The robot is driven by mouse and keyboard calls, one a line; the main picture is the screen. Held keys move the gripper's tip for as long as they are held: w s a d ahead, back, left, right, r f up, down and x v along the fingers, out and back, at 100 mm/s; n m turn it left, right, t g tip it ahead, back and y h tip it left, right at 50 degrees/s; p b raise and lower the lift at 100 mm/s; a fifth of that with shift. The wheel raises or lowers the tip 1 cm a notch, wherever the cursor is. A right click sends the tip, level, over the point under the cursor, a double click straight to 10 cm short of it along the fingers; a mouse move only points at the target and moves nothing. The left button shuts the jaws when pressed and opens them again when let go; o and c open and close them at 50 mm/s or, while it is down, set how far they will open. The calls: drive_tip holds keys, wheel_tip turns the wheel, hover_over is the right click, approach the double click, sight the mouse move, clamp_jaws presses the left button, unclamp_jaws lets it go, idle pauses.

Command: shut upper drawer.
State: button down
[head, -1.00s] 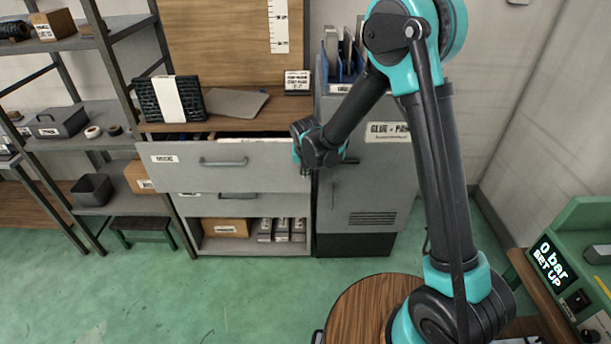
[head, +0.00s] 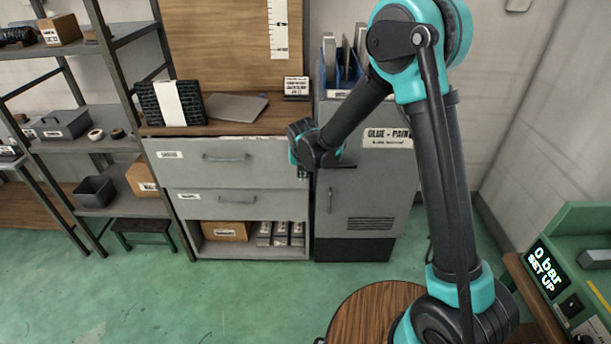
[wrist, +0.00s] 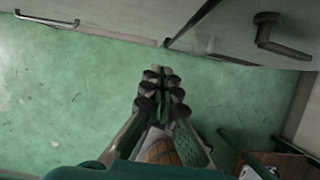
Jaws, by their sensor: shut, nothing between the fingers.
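The upper drawer (head: 228,163) is a grey front with a bar handle and a white label, in the head view at left of centre. Its front now sits about flush with the lower drawer (head: 228,203), and no opening shows above it. My gripper (head: 303,176) hangs by the right end of the upper drawer front; I cannot tell whether it touches. In the wrist view my gripper (wrist: 160,75) has its fingers together and empty, over green floor, with a drawer handle (wrist: 48,20) at the top left.
A grey cabinet (head: 362,190) with a lever handle stands right of the drawers. Shelving (head: 75,140) with boxes stands at the left. A round wooden stool (head: 372,310) and a green console (head: 580,250) are near my arm's base. Green floor in front of the drawers is clear.

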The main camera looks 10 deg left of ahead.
drive_tip(key=a+v, duration=0.1)
drive_tip(key=v, duration=0.7)
drive_tip(key=m+y, duration=0.5)
drive_tip(key=m, duration=1.4)
approach(255, 172)
wheel_tip(255, 172, down, 4)
drive_tip(key=s+a, duration=0.2)
drive_tip(key=s, duration=0.1)
drive_tip(key=w, duration=0.2)
drive_tip(key=w+a+f, duration=0.1)
drive_tip(key=shift+w+a, duration=0.2)
drive_tip(key=shift+w, duration=0.4)
